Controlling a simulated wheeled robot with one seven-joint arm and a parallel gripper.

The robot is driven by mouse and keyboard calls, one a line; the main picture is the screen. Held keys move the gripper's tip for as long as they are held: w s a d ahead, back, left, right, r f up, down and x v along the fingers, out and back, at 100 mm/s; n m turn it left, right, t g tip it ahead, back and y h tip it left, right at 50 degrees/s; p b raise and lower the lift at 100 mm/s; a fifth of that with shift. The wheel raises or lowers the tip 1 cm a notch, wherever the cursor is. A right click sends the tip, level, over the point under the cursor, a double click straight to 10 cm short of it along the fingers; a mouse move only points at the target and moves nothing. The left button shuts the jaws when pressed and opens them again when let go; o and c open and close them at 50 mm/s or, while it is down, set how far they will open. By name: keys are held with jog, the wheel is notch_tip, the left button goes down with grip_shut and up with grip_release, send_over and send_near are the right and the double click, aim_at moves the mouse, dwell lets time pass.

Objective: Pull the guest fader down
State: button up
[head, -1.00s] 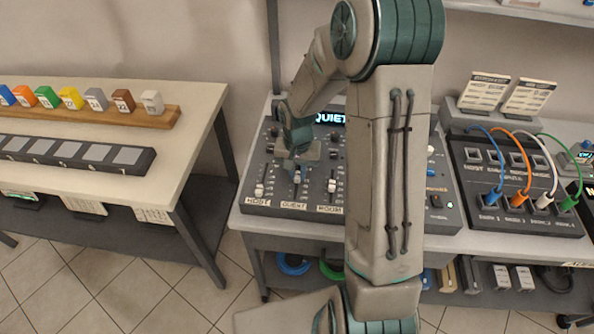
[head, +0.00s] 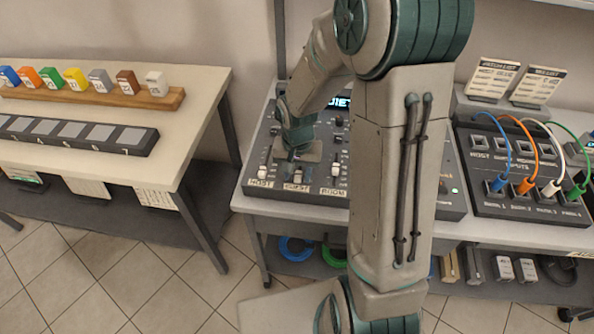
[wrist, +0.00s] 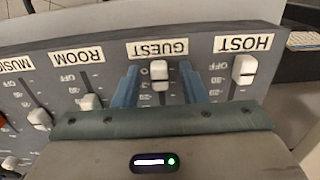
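The guest fader (wrist: 159,75) has a pale cap in a slot between the blue fingers of my gripper (wrist: 158,70) in the wrist view. Its cap sits at the slot's OFF end, close to the GUEST label (wrist: 158,49), which appears upside down. The fingers stand apart, with a gap visible on each side of the cap. In the head view my gripper (head: 297,165) is low over the mixer (head: 320,191), and the GUEST label (head: 296,187) shows just below it. My gripper hides most of the guest slot there.
The host fader (wrist: 244,68) and room fader (wrist: 89,102) flank the guest fader. A patch panel (head: 480,205) with coloured cables stands right of the mixer. A table (head: 200,90) with coloured blocks stands at left, with open floor between.

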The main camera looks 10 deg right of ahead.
aim_at(297, 175)
jog(key=shift+d, duration=0.1)
notch_tip(297, 175, up, 14)
dwell(0.5)
dwell(0.4)
